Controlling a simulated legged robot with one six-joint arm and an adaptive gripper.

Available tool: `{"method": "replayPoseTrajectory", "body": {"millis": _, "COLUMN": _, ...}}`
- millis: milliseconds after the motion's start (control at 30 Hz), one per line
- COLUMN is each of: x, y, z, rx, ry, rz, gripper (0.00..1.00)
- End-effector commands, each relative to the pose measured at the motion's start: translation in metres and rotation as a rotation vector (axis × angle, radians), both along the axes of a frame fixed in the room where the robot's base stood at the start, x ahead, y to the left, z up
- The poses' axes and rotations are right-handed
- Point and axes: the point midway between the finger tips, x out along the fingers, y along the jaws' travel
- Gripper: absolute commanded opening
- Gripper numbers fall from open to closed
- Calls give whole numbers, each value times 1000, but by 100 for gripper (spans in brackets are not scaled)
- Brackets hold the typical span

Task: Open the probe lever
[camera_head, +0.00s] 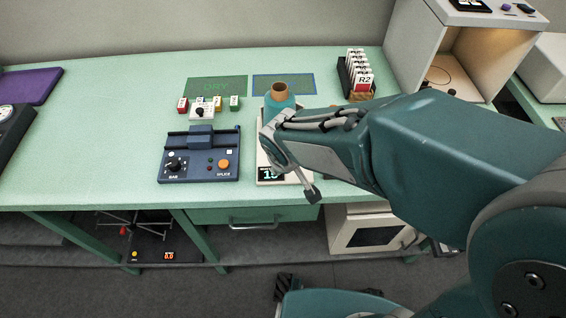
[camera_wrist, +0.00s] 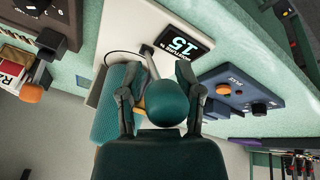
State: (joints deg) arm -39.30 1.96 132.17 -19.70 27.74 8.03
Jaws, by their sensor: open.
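A white meter with a black screen (camera_head: 271,174) reading 15 stands on the green bench, partly behind my arm. In the wrist view its screen (camera_wrist: 180,46) appears upside down, beside a thin grey lever (camera_wrist: 152,66) with a dark end. My gripper (camera_head: 287,168) is open over the meter; one dark-tipped finger hangs in front of it. In the wrist view the fingers of my gripper (camera_wrist: 159,73) stand on either side of the lever, apparently apart from it. A teal yarn cone (camera_head: 280,101) is behind the gripper in the head view. The lever is not clear there.
A dark blue splicer box (camera_head: 200,165) with an orange button stands left of the meter. A card rack (camera_head: 358,78) is behind right, beside an open white booth (camera_head: 440,55). Small coloured blocks (camera_head: 205,104) sit behind the splicer. The bench's left part is largely clear.

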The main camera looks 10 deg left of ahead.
Motion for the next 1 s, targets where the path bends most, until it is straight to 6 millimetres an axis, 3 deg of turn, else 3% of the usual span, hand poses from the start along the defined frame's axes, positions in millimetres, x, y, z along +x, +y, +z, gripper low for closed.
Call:
{"method": "replayPoseTrajectory", "body": {"millis": 600, "x": -37, "y": -3, "z": 99, "rx": 0, "ry": -2, "rz": 3, "gripper": 45}}
{"method": "replayPoseTrajectory", "body": {"millis": 1000, "x": -41, "y": -4, "z": 107, "rx": -3, "ry": 0, "rz": 2, "gripper": 45}}
